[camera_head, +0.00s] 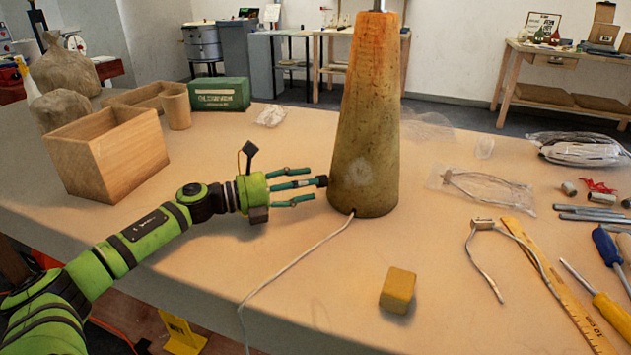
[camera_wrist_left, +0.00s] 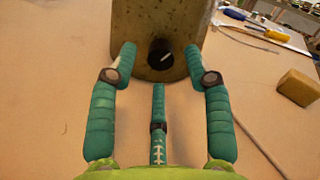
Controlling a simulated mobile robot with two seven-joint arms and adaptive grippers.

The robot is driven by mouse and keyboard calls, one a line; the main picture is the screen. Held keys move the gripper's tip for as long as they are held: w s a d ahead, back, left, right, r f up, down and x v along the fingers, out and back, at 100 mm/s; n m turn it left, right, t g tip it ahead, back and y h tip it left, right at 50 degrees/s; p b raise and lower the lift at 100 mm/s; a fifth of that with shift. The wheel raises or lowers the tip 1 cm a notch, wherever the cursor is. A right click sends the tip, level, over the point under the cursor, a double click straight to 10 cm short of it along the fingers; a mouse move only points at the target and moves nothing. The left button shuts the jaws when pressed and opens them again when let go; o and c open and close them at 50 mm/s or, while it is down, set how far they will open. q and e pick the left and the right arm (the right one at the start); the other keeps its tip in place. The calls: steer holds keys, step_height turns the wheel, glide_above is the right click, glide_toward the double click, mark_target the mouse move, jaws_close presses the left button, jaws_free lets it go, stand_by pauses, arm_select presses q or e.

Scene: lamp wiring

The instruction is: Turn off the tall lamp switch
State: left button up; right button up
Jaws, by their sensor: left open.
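The tall lamp (camera_head: 365,120) stands upright on the table, a tapered stone-like column with an orange top. In the head view the knob (camera_head: 322,181) sits at the lamp's left edge. My left gripper (camera_head: 308,185) is open and empty, its green fingers pointing at the knob. In the wrist view two fingers are spread to either side of the knob and the third is below it. I cannot tell whether any finger touches the lamp. My right gripper is not in view.
A white cord (camera_head: 290,268) runs from the lamp's base over the table's front edge. A yellow block (camera_head: 398,290) lies in front. A wooden box (camera_head: 108,155) stands at left. A ruler (camera_head: 560,287), screwdrivers (camera_head: 607,312) and bagged parts (camera_head: 480,187) lie at right.

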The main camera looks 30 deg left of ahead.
mark_target(322, 181)
arm_select(q)
steer(key=shift+x, duration=1.4)
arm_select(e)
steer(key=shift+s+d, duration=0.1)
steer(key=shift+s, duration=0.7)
arm_select(q)
jaws_close()
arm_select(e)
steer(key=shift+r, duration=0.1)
